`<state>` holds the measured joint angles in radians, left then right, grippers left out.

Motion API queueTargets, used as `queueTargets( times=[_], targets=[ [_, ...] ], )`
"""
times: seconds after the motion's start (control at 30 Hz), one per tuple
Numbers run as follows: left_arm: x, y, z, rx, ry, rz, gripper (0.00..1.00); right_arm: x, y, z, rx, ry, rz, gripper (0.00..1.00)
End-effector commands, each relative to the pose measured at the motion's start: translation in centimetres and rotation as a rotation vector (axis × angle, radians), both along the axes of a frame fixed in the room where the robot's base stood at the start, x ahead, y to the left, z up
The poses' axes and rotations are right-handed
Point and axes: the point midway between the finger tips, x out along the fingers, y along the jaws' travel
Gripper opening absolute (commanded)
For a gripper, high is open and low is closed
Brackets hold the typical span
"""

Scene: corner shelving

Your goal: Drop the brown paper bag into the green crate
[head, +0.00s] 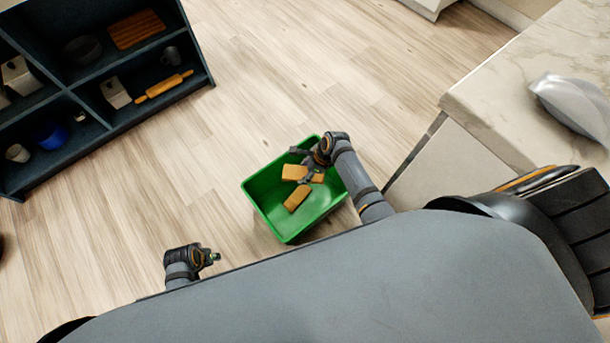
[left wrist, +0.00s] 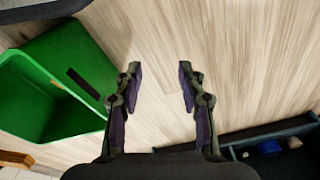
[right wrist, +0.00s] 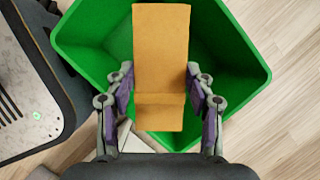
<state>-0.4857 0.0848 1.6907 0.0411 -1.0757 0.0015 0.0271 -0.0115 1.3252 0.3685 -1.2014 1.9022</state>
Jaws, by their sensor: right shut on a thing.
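The brown paper bag (right wrist: 160,50) is an orange-brown block between the fingers of my right gripper (right wrist: 160,85), which is shut on it. In the head view, my right gripper (head: 312,173) reaches over the green crate (head: 263,205), and brown patches of bag show beside and below its fingers. I cannot tell whether all of these patches are one bag. In the right wrist view, the crate's green walls surround the bag, which hides part of the floor. My left gripper (left wrist: 160,85) is open and empty, left of the crate in the head view (head: 213,257).
The crate stands on a light wood floor (head: 190,130). A dark shelf unit (head: 90,75) at upper left holds a rolling pin, bowls and cups. A marble-topped counter (head: 500,90) stands on the right. Floor between crate and shelf is clear.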

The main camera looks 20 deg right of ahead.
Motion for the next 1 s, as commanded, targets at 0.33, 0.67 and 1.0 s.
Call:
queueTargets(
  times=[0.33,0.67,1.0],
  targets=[
    [0.7,-0.7,2.7,-0.013,0.000,-0.005,0.40,0.0,0.0,-0.9,0.000,0.000,0.001,0.23],
    [0.7,-2.0,8.4,-0.034,0.010,-0.018,0.40,0.0,0.0,-2.4,0.000,0.000,0.001,0.23],
    [0.6,-3.5,8.4,-0.083,-0.079,-0.035,0.40,0.0,0.0,-5.1,0.000,0.000,0.001,0.23]
  ],
)
